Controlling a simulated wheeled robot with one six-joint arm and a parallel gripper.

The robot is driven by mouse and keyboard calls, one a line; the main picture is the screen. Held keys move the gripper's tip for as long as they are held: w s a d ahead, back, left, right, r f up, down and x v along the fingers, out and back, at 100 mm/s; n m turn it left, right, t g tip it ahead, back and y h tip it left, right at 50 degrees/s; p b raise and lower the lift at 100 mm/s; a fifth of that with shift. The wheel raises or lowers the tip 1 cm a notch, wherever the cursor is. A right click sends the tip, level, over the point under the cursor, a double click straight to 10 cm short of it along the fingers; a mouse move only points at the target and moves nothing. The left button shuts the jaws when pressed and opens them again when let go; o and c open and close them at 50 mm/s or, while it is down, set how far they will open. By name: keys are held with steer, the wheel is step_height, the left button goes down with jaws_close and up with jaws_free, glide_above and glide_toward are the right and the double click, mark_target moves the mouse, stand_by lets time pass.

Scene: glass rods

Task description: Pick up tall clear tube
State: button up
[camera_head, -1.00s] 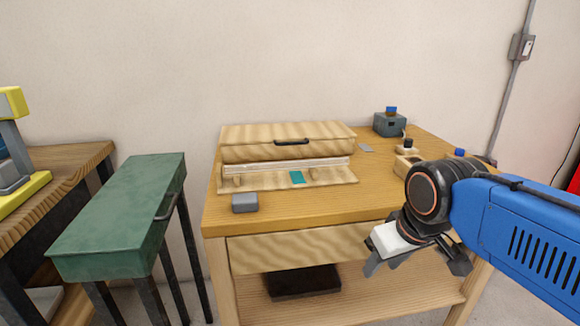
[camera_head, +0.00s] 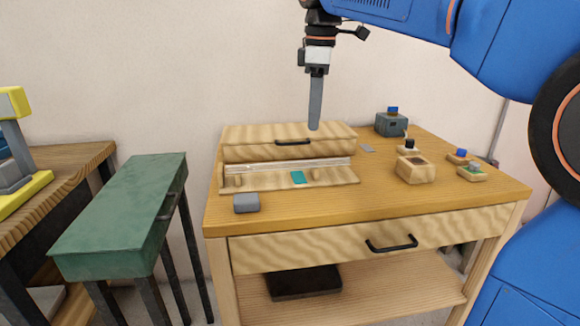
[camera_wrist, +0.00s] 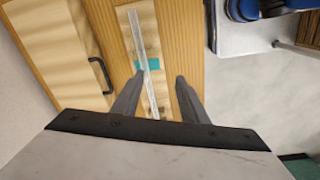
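The tall clear tube (camera_head: 285,163) lies on its side in the wooden rack (camera_head: 345,176) in front of a wooden box on the workbench. In the wrist view the tube (camera_wrist: 137,37) shows as a thin clear strip, crossing a teal patch (camera_wrist: 152,65) on the rack. My gripper (camera_head: 315,126) points down above the box and rack, apart from the tube. In the wrist view my gripper (camera_wrist: 155,80) has its two fingers spread, with nothing held. The rack and part of the tube show between the fingers.
The wooden box (camera_head: 240,132) with a black handle stands just behind the rack. A grey block (camera_head: 246,203) sits at the bench's front left. A wooden block (camera_head: 415,170) and small items are on the right. The front middle of the bench is clear.

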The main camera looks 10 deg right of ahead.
steer(key=w+a+r+n, duration=0.3)
steer(key=w+a, duration=0.1)
steer(key=w, duration=0.1)
steer(key=g, duration=0.1)
glide_toward(290, 166)
steer(key=shift+n, duration=0.3)
steer(key=f, duration=0.5)
steer(key=w+f, duration=0.1)
steer(key=f, duration=0.2)
steer(key=shift+d, duration=0.35)
jaws_close()
